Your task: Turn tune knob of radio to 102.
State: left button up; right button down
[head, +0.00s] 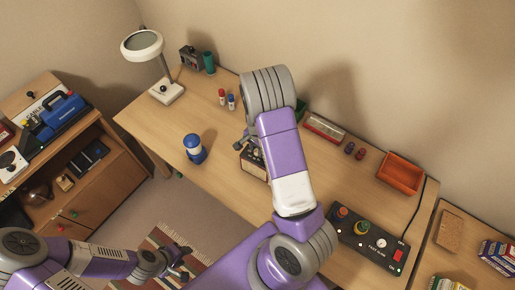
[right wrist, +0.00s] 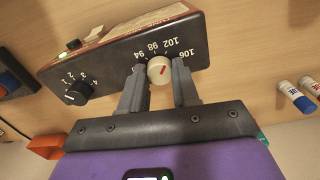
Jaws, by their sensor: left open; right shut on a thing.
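The radio (right wrist: 118,52) has a dark front panel and reddish-brown casing and appears upside down in the right wrist view. Its cream tune knob (right wrist: 160,70) has a red pointer mark, with printed numbers 94, 98, 102 and 106 around it. The mark slants toward the upper right; I cannot read the exact value. My right gripper (right wrist: 160,86) is shut on the tune knob, one finger on each side. In the head view the radio (head: 252,166) is partly hidden by my right arm. My left gripper (head: 178,262) is open and empty, low over the rug.
A second black knob (right wrist: 76,94), numbered from 1, is on the same panel. A blue-and-white jar (head: 194,148) stands left of the radio. A control box (head: 368,243) and an orange tray (head: 400,173) are on the desk's right. The desk's left front is clear.

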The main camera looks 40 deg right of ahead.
jog(key=c, duration=0.8)
grip_release()
notch_tip(320, 180, up, 8)
jog(key=shift+f+p, duration=0.2)
jog(key=shift+p, duration=0.4)
